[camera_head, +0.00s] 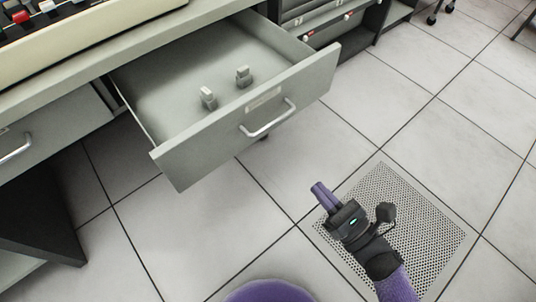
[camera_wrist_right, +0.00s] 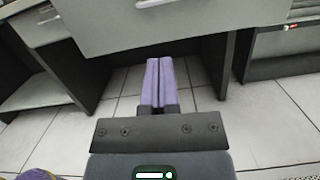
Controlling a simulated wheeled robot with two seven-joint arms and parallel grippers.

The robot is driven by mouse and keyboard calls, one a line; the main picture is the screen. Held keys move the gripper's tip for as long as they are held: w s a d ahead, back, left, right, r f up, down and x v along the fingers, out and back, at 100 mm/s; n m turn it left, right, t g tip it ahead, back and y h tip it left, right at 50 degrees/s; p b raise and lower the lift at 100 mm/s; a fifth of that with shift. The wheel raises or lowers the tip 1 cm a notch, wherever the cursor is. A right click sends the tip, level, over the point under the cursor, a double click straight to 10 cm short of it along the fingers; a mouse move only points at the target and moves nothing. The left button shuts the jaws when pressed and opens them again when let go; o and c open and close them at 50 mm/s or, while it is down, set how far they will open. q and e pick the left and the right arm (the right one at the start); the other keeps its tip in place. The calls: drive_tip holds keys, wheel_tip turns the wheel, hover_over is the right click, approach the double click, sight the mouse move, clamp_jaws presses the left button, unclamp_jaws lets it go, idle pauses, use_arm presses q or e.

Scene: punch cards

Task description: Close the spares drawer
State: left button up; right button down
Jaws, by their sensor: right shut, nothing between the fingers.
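The spares drawer (camera_head: 225,142) is pulled out from under the desk in the head view, with a label holder and a silver bar handle (camera_head: 268,118) on its grey front. Two small grey pieces stand inside it, one at the left (camera_head: 208,98) and one at the right (camera_head: 243,76). My right gripper (camera_head: 318,188) is shut and empty, in front of the drawer and apart from it. In the right wrist view, its two purple fingers (camera_wrist_right: 157,84) are together, and the drawer front (camera_wrist_right: 190,22) shows across the top. My left gripper is not in view.
The desk top (camera_head: 150,40) carries a cream machine (camera_head: 95,38) with coloured keys. A closed drawer with a handle (camera_head: 15,150) is at the left. A dark rack (camera_head: 330,20) stands behind the open drawer. The tiled floor in front is clear, with a perforated tile (camera_head: 430,225).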

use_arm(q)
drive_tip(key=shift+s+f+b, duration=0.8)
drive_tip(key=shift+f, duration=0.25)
use_arm(e)
drive_tip(key=w+a+r+n, duration=0.1)
drive_tip(key=w+a+r, duration=0.1)
drive_tip(key=w+a, duration=0.6)
drive_tip(key=w, duration=0.3)
drive_tip(key=shift+a+r+y, duration=0.3)
drive_tip(key=shift+r+y, duration=0.1)
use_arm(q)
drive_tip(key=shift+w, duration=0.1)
